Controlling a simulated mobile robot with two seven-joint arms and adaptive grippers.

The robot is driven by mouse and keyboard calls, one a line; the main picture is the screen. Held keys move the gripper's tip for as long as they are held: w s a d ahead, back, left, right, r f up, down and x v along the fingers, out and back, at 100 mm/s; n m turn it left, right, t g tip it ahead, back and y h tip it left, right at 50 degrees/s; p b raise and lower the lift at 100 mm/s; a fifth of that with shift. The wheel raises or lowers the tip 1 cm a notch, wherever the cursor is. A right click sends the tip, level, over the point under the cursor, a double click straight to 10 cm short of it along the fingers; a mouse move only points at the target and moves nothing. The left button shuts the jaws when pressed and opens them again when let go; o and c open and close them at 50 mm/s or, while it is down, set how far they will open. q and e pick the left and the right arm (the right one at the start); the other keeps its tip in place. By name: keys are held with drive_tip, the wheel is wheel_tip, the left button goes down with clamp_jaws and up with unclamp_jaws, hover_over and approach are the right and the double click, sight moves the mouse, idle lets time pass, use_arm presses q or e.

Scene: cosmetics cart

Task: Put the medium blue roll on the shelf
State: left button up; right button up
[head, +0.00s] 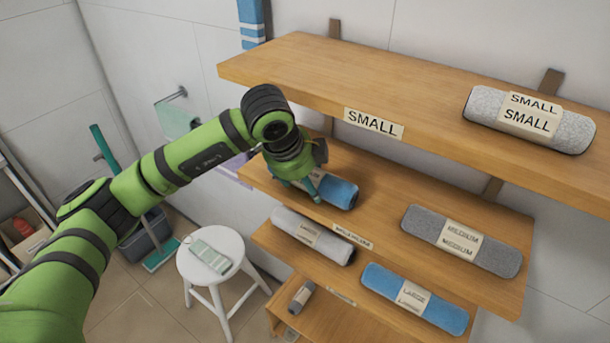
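A blue roll (342,194) lies on the middle wooden shelf (385,190), near its left end. Its left part is hidden by my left gripper (299,184), and I cannot read a size label on it. The gripper points down over the roll, with one finger showing in front of it. Whether the fingers are closed on the roll cannot be made out. A grey roll marked MEDIUM (462,241) lies on the right of the same shelf. The small label on this shelf's front edge (352,236) is hard to read. My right gripper is not in view.
The top shelf (300,65), labelled SMALL, overhangs the middle one and holds a grey SMALL roll (530,120). The lower shelf holds a light grey roll (313,235) and a blue LARGE roll (414,299). A white stool (211,240) stands left of the shelves.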

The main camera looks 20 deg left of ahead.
use_arm(q)
drive_tip(key=o, duration=1.1)
drive_tip(key=shift+f, duration=0.1)
drive_tip(key=shift+c, duration=0.2)
drive_tip(key=o, duration=0.3)
drive_tip(key=shift+r, duration=0.25)
drive_tip(key=b+v, duration=0.2)
drive_tip(key=v, duration=0.2)
drive_tip(key=s+a+b, duration=0.1)
drive_tip(key=s, duration=0.3)
drive_tip(key=s+a+b, duration=0.2)
drive_tip(key=s, duration=0.1)
drive_tip(key=s+a+b, duration=0.1)
drive_tip(key=s, duration=0.3)
drive_tip(key=shift+s+a+r, duration=0.15)
drive_tip(key=shift+s+r, duration=0.2)
